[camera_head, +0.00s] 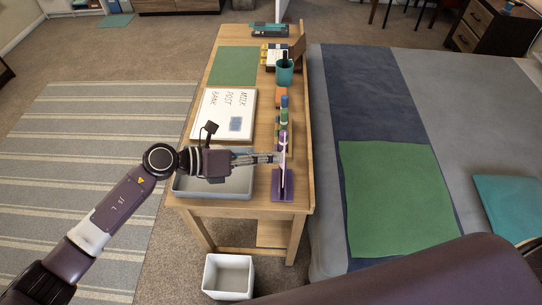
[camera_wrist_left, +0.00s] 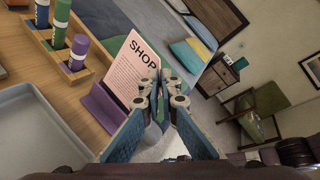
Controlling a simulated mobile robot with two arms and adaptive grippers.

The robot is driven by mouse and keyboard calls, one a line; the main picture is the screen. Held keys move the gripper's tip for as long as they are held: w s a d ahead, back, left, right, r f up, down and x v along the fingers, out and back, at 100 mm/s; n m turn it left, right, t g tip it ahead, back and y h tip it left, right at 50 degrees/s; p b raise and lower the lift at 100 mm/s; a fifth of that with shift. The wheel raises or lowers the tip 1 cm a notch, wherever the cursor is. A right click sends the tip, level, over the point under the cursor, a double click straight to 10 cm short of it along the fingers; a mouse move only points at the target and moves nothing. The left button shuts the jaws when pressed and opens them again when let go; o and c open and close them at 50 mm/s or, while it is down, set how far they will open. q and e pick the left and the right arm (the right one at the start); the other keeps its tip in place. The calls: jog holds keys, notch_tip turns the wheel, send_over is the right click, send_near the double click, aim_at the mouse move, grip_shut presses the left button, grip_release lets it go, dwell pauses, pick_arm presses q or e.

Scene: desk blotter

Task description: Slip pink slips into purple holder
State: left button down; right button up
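The purple holder (camera_head: 282,187) stands near the front right corner of the desk, and it also shows in the left wrist view (camera_wrist_left: 101,106). A pink slip (camera_wrist_left: 133,75) printed "SHOP" stands upright at the holder, its lower edge hidden by the purple front. In the head view the slip (camera_head: 283,146) is seen nearly edge-on. My left gripper (camera_head: 275,157) reaches in from the left. In the left wrist view its fingertips (camera_wrist_left: 158,88) are close together on the slip's right edge. No other pink slip is clearly visible. My right gripper is out of view.
A grey tray (camera_head: 183,187) lies under my left arm. A wooden rack (camera_wrist_left: 50,59) with several coloured tubes stands behind the holder. A white board with writing (camera_head: 211,103), a teal cup (camera_head: 285,76) and a green mat (camera_head: 233,66) lie farther back. A white bin (camera_head: 229,288) stands on the floor.

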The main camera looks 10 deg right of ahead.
pick_arm(q)
jog(key=shift+f, duration=0.1)
dwell(0.4)
jog(key=shift+f+b, duration=2.4)
jog(key=shift+f, duration=0.3)
jog(key=c, duration=2.1)
grip_release()
jog(key=v, duration=1.2)
